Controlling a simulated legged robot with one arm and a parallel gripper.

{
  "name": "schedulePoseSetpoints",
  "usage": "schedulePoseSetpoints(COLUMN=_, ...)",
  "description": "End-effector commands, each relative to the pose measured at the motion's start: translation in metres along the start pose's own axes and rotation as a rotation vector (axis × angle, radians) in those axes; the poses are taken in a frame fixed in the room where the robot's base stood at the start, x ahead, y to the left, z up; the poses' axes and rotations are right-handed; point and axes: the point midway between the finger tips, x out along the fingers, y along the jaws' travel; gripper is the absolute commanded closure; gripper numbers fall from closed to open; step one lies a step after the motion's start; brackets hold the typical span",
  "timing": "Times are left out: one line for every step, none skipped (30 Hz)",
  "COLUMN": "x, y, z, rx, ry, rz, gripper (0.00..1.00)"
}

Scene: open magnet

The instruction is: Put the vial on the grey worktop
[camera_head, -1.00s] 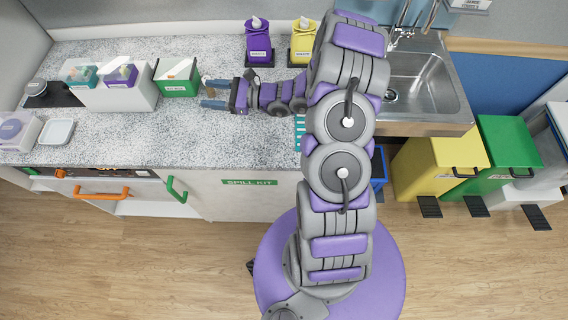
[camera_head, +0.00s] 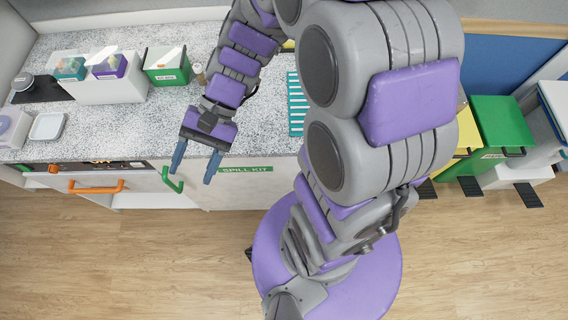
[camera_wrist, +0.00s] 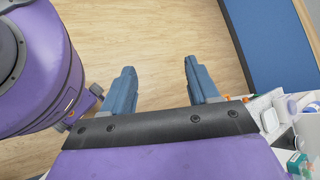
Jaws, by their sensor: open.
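The vial (camera_head: 199,73) is a small brownish thing with a pale top, standing on the speckled grey worktop (camera_head: 140,121) just right of the green-and-white box in the head view. It looks upright and nothing holds it. My gripper (camera_head: 193,176) is open and empty at the worktop's front edge, well in front of the vial, with its blue fingers apart. In the wrist view my gripper (camera_wrist: 158,66) has only floor between its fingers. The vial cannot be made out in the wrist view.
The green-and-white box (camera_head: 168,67) stands close left of the vial. A white holder (camera_head: 108,86) with small boxes and a white dish (camera_head: 48,126) are further left. A teal striped rack (camera_head: 297,104) lies to the right. The worktop's middle is clear.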

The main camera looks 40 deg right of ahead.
Motion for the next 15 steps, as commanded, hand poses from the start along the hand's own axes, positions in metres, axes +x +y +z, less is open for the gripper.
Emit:
schedulePoseSetpoints(x=0.0, y=0.009, z=0.01, rx=-0.037, ry=0.023, rz=0.057, gripper=0.4)
schedulePoseSetpoints(x=0.0, y=0.015, z=0.014, rx=-0.056, ry=0.036, rz=0.091, gripper=0.4)
schedulePoseSetpoints(x=-0.001, y=0.023, z=0.02, rx=-0.083, ry=0.055, rz=0.136, gripper=0.4)
schedulePoseSetpoints(x=-0.002, y=0.03, z=0.024, rx=-0.101, ry=0.068, rz=0.17, gripper=0.4)
schedulePoseSetpoints(x=-0.003, y=0.036, z=0.028, rx=-0.119, ry=0.083, rz=0.203, gripper=0.4)
schedulePoseSetpoints(x=-0.005, y=0.045, z=0.032, rx=-0.145, ry=0.105, rz=0.248, gripper=0.4)
schedulePoseSetpoints(x=-0.007, y=0.051, z=0.035, rx=-0.163, ry=0.12, rz=0.281, gripper=0.4)
schedulePoseSetpoints(x=-0.009, y=0.057, z=0.038, rx=-0.18, ry=0.136, rz=0.313, gripper=0.4)
schedulePoseSetpoints(x=-0.013, y=0.065, z=0.042, rx=-0.204, ry=0.159, rz=0.355, gripper=0.4)
schedulePoseSetpoints(x=-0.016, y=0.071, z=0.045, rx=-0.222, ry=0.176, rz=0.387, gripper=0.4)
schedulePoseSetpoints(x=-0.019, y=0.076, z=0.047, rx=-0.238, ry=0.192, rz=0.418, gripper=0.4)
schedulePoseSetpoints(x=-0.023, y=0.084, z=0.05, rx=-0.26, ry=0.215, rz=0.459, gripper=0.4)
schedulePoseSetpoints(x=-0.027, y=0.09, z=0.052, rx=-0.277, ry=0.234, rz=0.491, gripper=0.4)
schedulePoseSetpoints(x=-0.031, y=0.096, z=0.055, rx=-0.293, ry=0.252, rz=0.522, gripper=0.4)
schedulePoseSetpoints(x=-0.036, y=0.104, z=0.057, rx=-0.311, ry=0.275, rz=0.562, gripper=0.4)
